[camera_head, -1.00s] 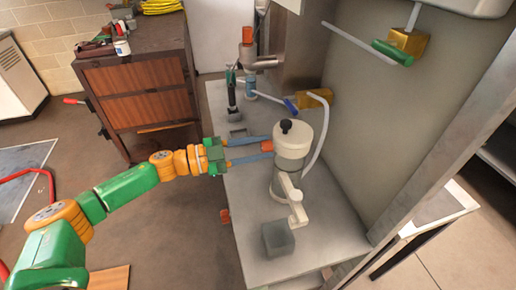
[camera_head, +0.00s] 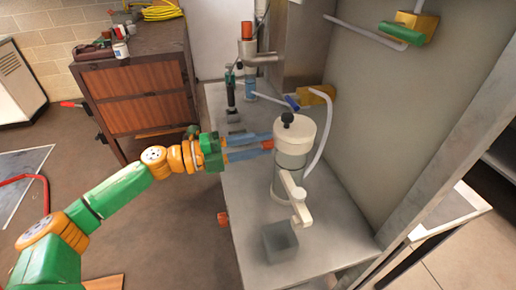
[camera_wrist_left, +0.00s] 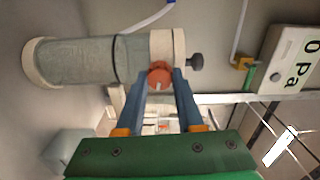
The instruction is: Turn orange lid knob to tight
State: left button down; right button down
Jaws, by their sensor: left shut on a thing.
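The orange lid knob (camera_head: 267,145) sits on the side of the white-lidded canister (camera_head: 291,160), near its top. In the left wrist view the orange knob (camera_wrist_left: 160,75) is between the blue fingertips, and the canister (camera_wrist_left: 80,62) lies sideways in the picture. My left gripper (camera_head: 266,146) reaches in from the left and is shut on the knob; its fingers (camera_wrist_left: 161,82) touch it on both sides. The knob's exact angle is hard to tell. My right gripper is not in view.
Another canister with an orange top (camera_head: 247,32) stands farther back. A pale hose (camera_head: 322,130) runs along the wall side. A wooden cabinet (camera_head: 135,95) stands at the left.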

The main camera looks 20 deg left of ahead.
pick_arm(q)
jog(key=shift+m+b, duration=0.45)
jog(key=shift+m, duration=0.45)
jog(key=c, duration=0.5)
grip_release()
jog(key=shift+c, duration=0.2)
jog(key=shift+s+a+f+b, duration=0.15)
jog(key=shift+a+f+b, duration=0.05)
jog(key=shift+b, duration=0.1)
jog(key=b+v, duration=0.3)
jog(key=v, duration=0.3)
jog(key=shift+s+a+r, duration=0.2)
